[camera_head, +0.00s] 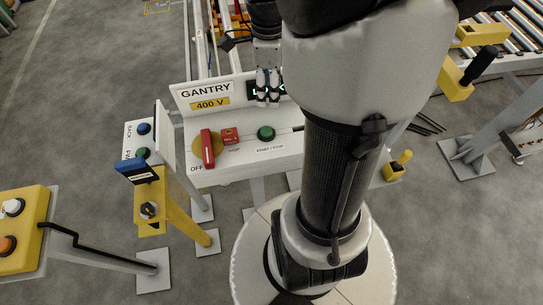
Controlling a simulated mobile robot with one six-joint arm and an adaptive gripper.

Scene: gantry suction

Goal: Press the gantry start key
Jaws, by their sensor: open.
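The white gantry control panel (236,163) stands left of centre, with an upright sign reading GANTRY and 400 V. On its top the green round key (266,133) sits above a label that reads START / STOP. A red rotary handle (207,148) on a yellow disc sits at its left, by the word OFF. A small red block (230,136) sits between the handle and the green key. My gripper (267,98) hangs above and behind the green key, in front of the sign's right part, apart from the key. Its fingers point down and hold nothing visible.
A yellow post with a white box bears blue (144,128) and green (142,153) buttons left of the panel. A yellow box (22,232) with white and orange buttons is at far left. A roller conveyor (510,35) is at upper right. Grey floor lies between.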

